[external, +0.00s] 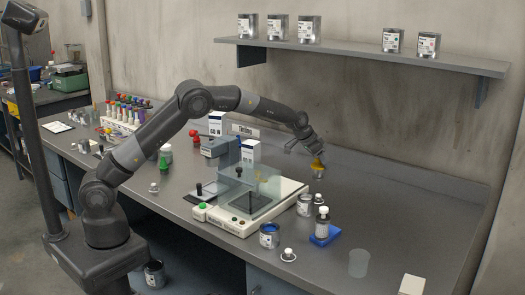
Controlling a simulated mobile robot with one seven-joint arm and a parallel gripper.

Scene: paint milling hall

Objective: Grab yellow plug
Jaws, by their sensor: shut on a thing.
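The yellow plug (317,163) is at the end of my gripper (318,160), in the air above the back right of the bench. My gripper is shut on it and points down. A small grey part shows just below the yellow; whether it belongs to the plug I cannot tell. The fingers are too small in this view to see in detail.
A white bench device (250,212) with a clear guard stands left of the gripper. A shelf (365,57) with several cans hangs above. The back right bench is clear.

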